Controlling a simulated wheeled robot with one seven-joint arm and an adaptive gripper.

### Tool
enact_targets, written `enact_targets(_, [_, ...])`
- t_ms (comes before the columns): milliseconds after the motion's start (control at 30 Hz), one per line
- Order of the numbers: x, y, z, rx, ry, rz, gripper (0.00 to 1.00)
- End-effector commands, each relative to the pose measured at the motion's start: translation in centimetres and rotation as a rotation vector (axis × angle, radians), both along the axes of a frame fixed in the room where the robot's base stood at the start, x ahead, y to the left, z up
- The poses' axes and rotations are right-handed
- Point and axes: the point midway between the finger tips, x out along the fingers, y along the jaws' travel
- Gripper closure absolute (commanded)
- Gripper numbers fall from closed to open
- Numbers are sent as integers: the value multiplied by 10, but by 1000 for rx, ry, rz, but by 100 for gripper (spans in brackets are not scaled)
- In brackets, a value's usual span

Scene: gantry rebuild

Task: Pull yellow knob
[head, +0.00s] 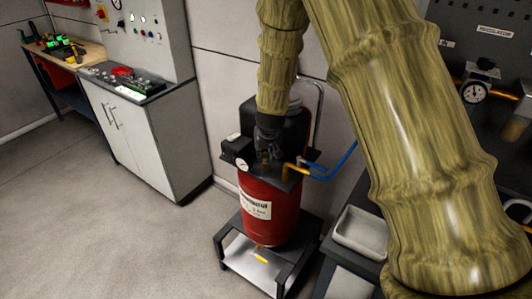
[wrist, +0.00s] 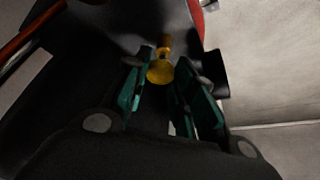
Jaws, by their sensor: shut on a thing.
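The yellow knob (wrist: 160,72) shows in the wrist view as a round yellow piece on a short yellow stem. It sits between the teal finger pads of my gripper (wrist: 164,84), near their tips, and the fingers are shut on it. In the head view my gripper (head: 268,148) points down at the top of a red compressor tank (head: 268,208). There the dark fingers hide the knob.
The tank stands on a low dark stand (head: 230,257). A pressure gauge (head: 242,164), a brass pipe (head: 291,168) and a blue hose (head: 338,164) are close to my gripper. A grey cabinet (head: 150,140) stands left, a pale tray (head: 362,231) right. The floor at left is clear.

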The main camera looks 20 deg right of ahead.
Motion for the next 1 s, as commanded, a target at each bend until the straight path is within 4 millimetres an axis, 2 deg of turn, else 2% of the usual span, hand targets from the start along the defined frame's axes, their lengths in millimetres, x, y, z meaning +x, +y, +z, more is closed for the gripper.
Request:
enact_targets(100, [2, -1, 13, -2, -5, 0, 100])
enact_targets(367, [3, -1, 14, -2, -8, -1, 100])
enact_targets(400, [3, -1, 14, -2, -8, -1, 69])
enact_targets(500, [3, -1, 14, -1, -7, -1, 51])
enact_targets(833, [1, 0, 13, 0, -4, 0, 51])
enact_targets(1000, [-2, 0, 23, 0, -4, 0, 51])
